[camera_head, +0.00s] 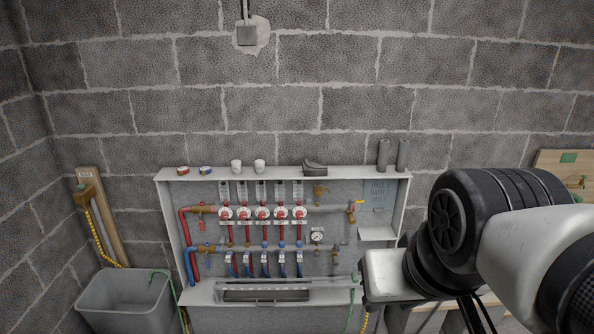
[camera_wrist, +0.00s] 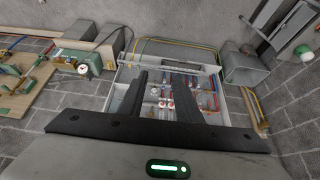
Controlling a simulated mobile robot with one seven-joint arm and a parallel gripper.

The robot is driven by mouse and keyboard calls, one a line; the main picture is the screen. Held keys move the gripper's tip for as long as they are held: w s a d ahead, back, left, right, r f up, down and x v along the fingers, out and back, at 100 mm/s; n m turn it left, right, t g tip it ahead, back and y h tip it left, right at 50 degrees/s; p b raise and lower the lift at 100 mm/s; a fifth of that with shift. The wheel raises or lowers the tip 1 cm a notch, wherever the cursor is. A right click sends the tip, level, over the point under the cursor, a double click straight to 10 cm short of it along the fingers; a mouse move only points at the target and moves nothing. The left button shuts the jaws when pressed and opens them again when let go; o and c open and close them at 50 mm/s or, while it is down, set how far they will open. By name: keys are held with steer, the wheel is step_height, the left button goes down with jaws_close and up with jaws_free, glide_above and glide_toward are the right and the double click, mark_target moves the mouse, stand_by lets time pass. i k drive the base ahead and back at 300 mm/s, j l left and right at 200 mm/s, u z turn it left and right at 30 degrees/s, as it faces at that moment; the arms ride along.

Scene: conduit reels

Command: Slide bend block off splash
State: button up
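A dark grey, curved-top block (camera_head: 314,165), which looks like the bend block, sits on the top ledge of the open manifold cabinet (camera_head: 165,173). It lies right of two white cups and left of two grey tubes. I cannot tell for sure which part is the splash. In the wrist view, the two dark fingers of my gripper (camera_wrist: 161,80) are spread apart with nothing between them. They point toward the cabinet from a distance, and the block cannot be made out there. In the head view my arm is at the right, below the ledge; the fingertips are not clear.
Two white cups (camera_head: 247,166) and two upright grey tubes (camera_head: 393,155) stand on the ledge. Red and blue pipes with valves fill the cabinet. A grey bin (camera_head: 125,300) stands at the lower left. A block wall rises directly behind the ledge.

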mark_target(309, 168)
steer(key=i+j, duration=0.15)
steer(key=i, duration=0.4)
steer(key=i+j, duration=0.1)
steer(key=i, duration=0.45)
steer(key=i+j, duration=0.15)
steer(key=i, duration=0.4)
steer(key=i+j, duration=0.15)
steer(key=i, duration=0.4)
